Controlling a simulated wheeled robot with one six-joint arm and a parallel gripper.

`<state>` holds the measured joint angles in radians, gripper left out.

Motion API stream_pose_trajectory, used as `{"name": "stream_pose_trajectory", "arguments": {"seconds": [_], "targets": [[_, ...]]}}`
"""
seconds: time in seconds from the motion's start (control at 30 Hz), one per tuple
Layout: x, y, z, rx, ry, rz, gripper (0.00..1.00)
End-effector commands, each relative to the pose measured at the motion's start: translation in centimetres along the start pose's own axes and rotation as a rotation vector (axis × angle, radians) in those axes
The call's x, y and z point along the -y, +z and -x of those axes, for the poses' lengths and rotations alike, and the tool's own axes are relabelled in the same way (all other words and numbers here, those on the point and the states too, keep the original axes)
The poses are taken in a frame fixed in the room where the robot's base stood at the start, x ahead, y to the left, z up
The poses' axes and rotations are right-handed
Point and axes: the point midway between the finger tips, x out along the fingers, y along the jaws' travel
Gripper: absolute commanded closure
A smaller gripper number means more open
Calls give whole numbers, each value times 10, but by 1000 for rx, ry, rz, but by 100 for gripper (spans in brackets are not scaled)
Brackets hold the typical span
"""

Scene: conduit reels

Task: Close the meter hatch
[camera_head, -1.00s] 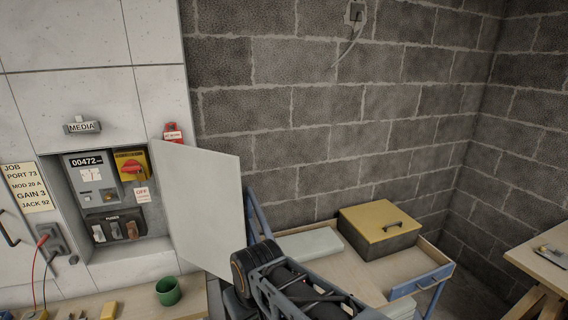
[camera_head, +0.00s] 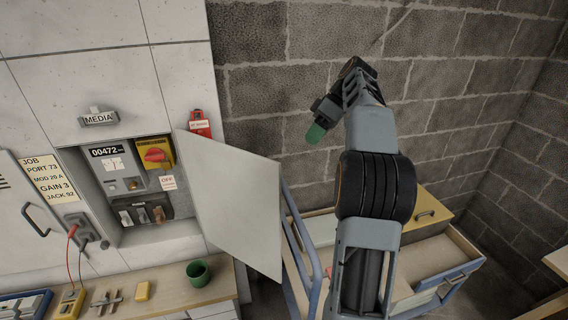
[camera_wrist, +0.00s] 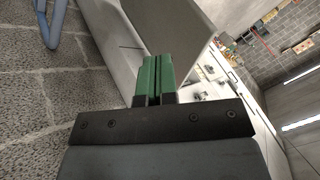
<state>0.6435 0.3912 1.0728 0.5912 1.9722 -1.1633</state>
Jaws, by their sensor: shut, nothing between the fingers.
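The meter hatch (camera_head: 236,203) is a pale grey door panel standing swung open to the right of its recess. The recess holds the meter (camera_head: 116,170) reading 00472, a yellow switch with a red knob (camera_head: 155,155), and fuses (camera_head: 141,214). My gripper (camera_head: 315,134), with green fingers, is raised to the right of the hatch, in front of the block wall and apart from the panel in the head view. In the wrist view my gripper (camera_wrist: 155,77) has its green fingers together and empty, with the pale hatch panel (camera_wrist: 165,30) beyond them.
A blue-framed cart (camera_head: 458,272) with a yellow-lidded box (camera_head: 428,216) stands at right. A red tag (camera_head: 199,124) hangs above the hatch.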

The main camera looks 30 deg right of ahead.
Motion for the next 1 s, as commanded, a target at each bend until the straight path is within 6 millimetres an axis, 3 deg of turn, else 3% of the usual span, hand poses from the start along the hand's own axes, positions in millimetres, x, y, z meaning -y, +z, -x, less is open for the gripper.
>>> {"name": "stream_pose_trajectory", "arguments": {"seconds": [0.17,0.6,0.8,1.0], "targets": [[-3,5,-15,-7,-4,3,100],[-2,4,-94,-7,-2,1,100],[22,3,-103,-7,0,3,100],[31,4,-109,-7,1,2,100]]}}
